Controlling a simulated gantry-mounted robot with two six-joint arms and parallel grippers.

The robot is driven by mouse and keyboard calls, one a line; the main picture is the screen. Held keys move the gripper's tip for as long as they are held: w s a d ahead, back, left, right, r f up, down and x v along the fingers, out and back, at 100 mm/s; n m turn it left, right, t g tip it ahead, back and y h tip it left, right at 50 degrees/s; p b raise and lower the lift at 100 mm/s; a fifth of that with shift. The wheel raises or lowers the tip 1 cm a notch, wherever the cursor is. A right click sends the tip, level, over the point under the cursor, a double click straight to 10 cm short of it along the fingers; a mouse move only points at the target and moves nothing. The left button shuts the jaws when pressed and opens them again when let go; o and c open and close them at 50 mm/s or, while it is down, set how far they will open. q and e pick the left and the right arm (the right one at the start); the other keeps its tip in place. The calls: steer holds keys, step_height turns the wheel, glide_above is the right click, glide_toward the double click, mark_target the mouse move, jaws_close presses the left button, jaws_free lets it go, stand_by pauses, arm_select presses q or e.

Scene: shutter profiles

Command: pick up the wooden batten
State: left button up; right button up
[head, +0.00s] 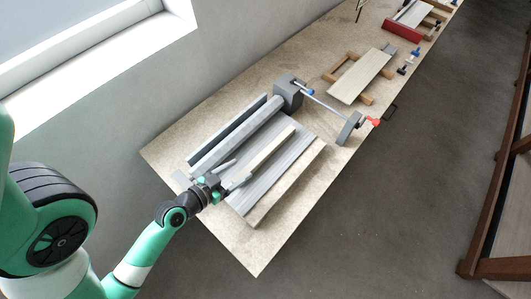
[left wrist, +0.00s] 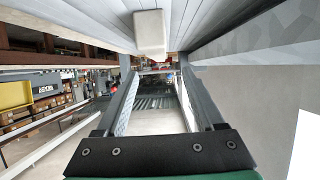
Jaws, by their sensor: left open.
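The wooden batten (head: 272,147) is a long, pale cream strip lying lengthwise on grey ribbed shutter profiles (head: 268,175) on the table. In the left wrist view its blunt near end (left wrist: 150,34) shows at the top middle, beyond the fingertips. My left gripper (head: 237,172) is at the near end of the batten, with its fingers pointing along the profiles. In the left wrist view the left gripper (left wrist: 154,65) is open with nothing between its fingers, and the batten's end lines up with the gap. I cannot tell whether a finger touches the profiles. My right gripper is not in view.
A grey clamp (head: 288,94) with a rod and a red handle (head: 373,121) stands beyond the batten. A pale board (head: 361,76) on wooden blocks lies farther along the table. The table's front corner (head: 256,262) is bare.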

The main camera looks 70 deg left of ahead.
mark_target(261, 156)
arm_select(q)
steer(key=x, duration=0.4)
steer(key=shift+w+r, duration=0.1)
steer(key=x, duration=0.5)
steer(key=shift+w+r+p, duration=0.15)
steer(key=shift+w+p, duration=0.05)
steer(key=shift+p, duration=0.15)
steer(key=shift+d, duration=0.1)
jaws_close()
